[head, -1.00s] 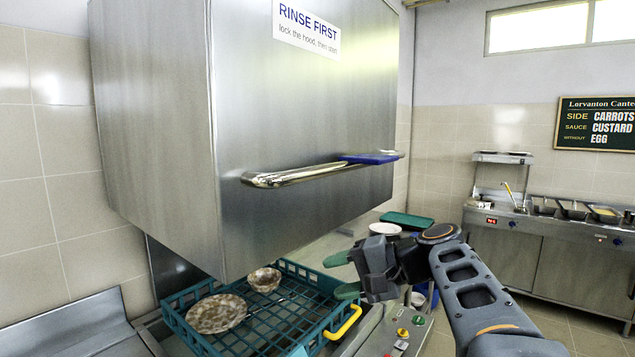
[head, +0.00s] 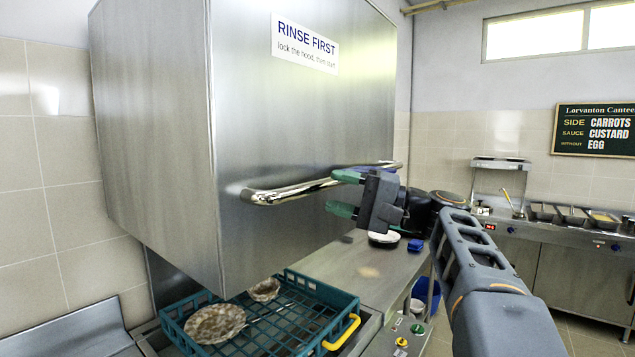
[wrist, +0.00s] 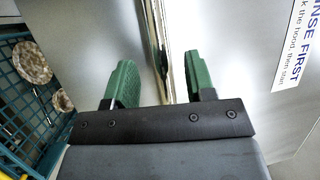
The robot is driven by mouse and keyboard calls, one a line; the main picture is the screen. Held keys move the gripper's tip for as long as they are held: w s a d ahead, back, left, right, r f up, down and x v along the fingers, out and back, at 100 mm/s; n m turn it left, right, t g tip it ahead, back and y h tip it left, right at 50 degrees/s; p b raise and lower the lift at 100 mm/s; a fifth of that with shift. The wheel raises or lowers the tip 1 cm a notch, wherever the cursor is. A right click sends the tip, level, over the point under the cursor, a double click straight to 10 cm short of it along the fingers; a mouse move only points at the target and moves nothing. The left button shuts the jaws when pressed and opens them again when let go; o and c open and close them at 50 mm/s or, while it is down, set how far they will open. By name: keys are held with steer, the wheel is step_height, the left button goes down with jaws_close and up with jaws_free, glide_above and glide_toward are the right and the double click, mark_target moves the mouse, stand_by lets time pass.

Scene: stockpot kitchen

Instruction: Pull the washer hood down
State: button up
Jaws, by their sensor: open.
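The washer hood (head: 300,130) is a big steel box, raised above a dish rack. Its bar handle (head: 285,194) runs across the lower front; it also shows in the wrist view (wrist: 158,40). My gripper (head: 346,193) is open at the right part of the handle, with one green finger above bar height and one below. In the wrist view the bar passes between the two green fingers (wrist: 160,85), nearer the right one. I cannot tell whether a finger touches it. A blue thing (head: 385,164) shows at the handle's right end, partly hidden by my gripper.
A teal rack (head: 290,318) under the hood holds a dirty plate (head: 214,322) and a bowl (head: 264,289). A yellow handle (head: 342,332) sticks out of the rack's front. White plates (head: 383,238) stand on the counter to the right. Buttons (head: 417,329) sit at the front.

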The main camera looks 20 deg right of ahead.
mark_target(323, 189)
steer(key=shift+p+x, duration=0.35)
steer(key=shift+x, duration=1.9)
jaws_close()
